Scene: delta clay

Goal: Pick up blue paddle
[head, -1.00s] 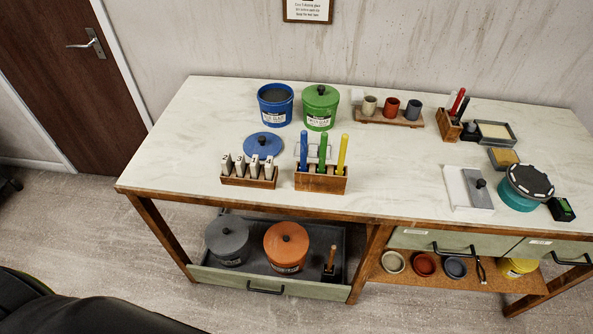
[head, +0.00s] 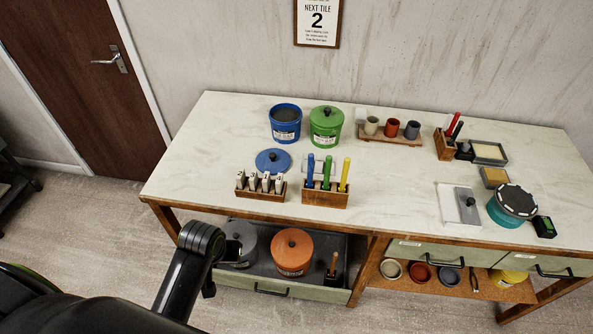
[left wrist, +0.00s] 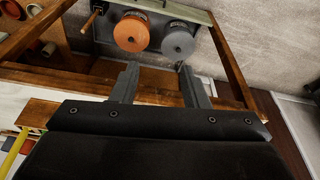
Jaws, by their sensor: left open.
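The blue paddle (head: 310,170) stands upright in a wooden rack (head: 325,199) near the front of the worktop, left of a green paddle (head: 327,172) and a yellow paddle (head: 345,173). In the left wrist view my left gripper (left wrist: 157,68) is open and empty, pointing toward the drawer below the table edge. A yellow paddle (left wrist: 13,155) shows at that view's left edge; the blue paddle is not visible there. In the head view my left arm rises at lower left, short of the table; its fingers cannot be made out. My right gripper is not in view.
A rack of numbered white pieces (head: 260,191) stands left of the paddles, with a blue lid (head: 273,160) behind it. Blue (head: 285,124) and green (head: 326,127) buckets stand farther back. The open drawer (head: 325,292) below holds grey and orange buckets. The worktop's left end is clear.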

